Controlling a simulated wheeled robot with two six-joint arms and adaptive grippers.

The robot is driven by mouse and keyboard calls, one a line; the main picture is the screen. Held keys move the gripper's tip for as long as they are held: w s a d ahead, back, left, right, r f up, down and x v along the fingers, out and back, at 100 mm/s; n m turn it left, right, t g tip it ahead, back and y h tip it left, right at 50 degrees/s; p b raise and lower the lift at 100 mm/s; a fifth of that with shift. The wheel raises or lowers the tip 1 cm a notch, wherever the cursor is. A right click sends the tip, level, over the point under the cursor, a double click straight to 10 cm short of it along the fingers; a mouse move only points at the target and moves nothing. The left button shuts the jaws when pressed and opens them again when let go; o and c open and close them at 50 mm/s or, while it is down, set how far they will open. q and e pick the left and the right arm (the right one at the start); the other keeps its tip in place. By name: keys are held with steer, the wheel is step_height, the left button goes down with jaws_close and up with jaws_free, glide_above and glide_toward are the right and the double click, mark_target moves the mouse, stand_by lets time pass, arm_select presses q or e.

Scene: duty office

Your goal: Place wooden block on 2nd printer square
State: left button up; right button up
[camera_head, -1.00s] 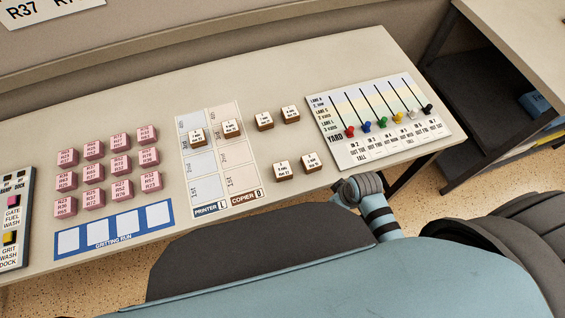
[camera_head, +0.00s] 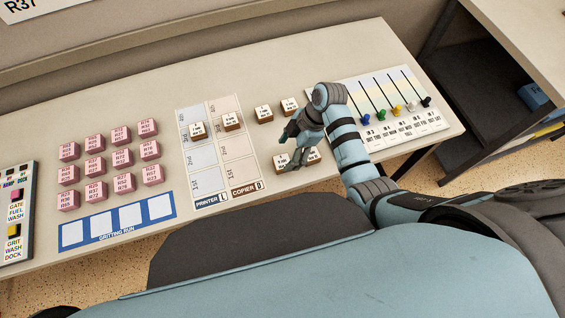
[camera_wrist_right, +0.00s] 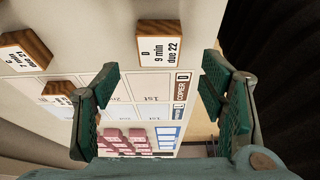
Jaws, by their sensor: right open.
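Small wooden blocks with white printed tops lie on the table. One wooden block (camera_head: 197,131) sits in the upper part of the printer column of the card (camera_head: 202,202); another (camera_head: 232,122) sits in the copier column. The second printer square from the bottom (camera_head: 203,158) is bare. My right gripper (camera_head: 286,149) is open and empty, over the loose blocks right of the card, partly covering the near pair (camera_head: 280,161). In the right wrist view, a block reading "D 9 min due 22" (camera_wrist_right: 160,52) lies ahead of the gap between the open fingers (camera_wrist_right: 162,92). My left gripper is out of view.
Two more loose blocks (camera_head: 264,115) lie behind the gripper. Several pink blocks (camera_head: 95,167) stand at left above a blue-framed strip (camera_head: 118,222). A yard board with coloured pegs (camera_head: 435,122) lies at right, partly under my right arm. A button panel (camera_head: 14,215) is far left.

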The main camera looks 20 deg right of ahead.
mark_target(283, 161)
steer(key=x, duration=0.5)
steer(key=shift+d+f+b, duration=0.35)
steer(key=shift+b, duration=0.05)
steer(key=c, duration=1.3)
steer(key=shift+r, duration=0.2)
steer(key=shift+c, duration=0.2)
